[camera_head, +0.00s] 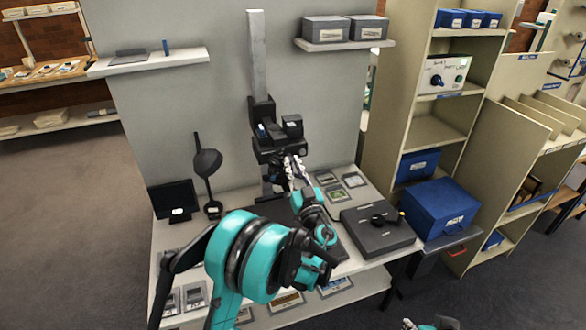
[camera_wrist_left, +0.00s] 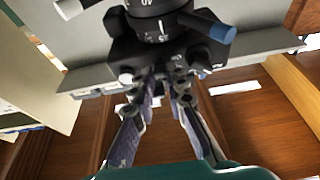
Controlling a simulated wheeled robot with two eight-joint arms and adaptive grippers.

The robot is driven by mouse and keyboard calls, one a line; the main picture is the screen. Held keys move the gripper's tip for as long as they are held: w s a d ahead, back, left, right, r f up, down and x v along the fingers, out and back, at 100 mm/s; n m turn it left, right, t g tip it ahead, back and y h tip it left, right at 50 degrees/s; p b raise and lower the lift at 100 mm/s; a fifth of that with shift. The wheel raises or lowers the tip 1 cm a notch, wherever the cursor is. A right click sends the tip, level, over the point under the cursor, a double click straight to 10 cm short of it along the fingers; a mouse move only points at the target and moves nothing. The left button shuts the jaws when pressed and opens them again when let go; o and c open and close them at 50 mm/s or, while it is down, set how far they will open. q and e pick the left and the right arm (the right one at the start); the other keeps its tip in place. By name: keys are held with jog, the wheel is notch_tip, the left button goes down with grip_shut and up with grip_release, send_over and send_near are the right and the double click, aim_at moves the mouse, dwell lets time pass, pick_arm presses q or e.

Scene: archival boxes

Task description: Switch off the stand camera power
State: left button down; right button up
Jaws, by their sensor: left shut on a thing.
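The stand camera (camera_head: 278,142) is a black unit on a grey vertical column (camera_head: 257,60) above the desk. My left gripper (camera_head: 294,168) reaches up to its lower front edge. In the left wrist view, the camera's black body (camera_wrist_left: 160,48) carries a round dial with white marks (camera_wrist_left: 155,25), a white-ended knob (camera_wrist_left: 68,8) and a blue-ended knob (camera_wrist_left: 222,33). The left gripper's fingertips (camera_wrist_left: 165,82) are close together at the body's near edge, shut on a small part there that they mostly hide. I cannot read whether the power is on or off.
A black flat box with a knob (camera_head: 380,230) and a blue box (camera_head: 440,210) stand to the right. A desk lamp (camera_head: 206,165) and a small monitor (camera_head: 174,202) stand to the left. Part of my right arm shows at the bottom edge.

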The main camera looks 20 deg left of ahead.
pick_arm(q)
jog(key=c, duration=1.5)
grip_release()
jog(key=shift+c, duration=0.2)
jog(key=v, duration=1.2)
jog(key=shift+f, duration=0.1)
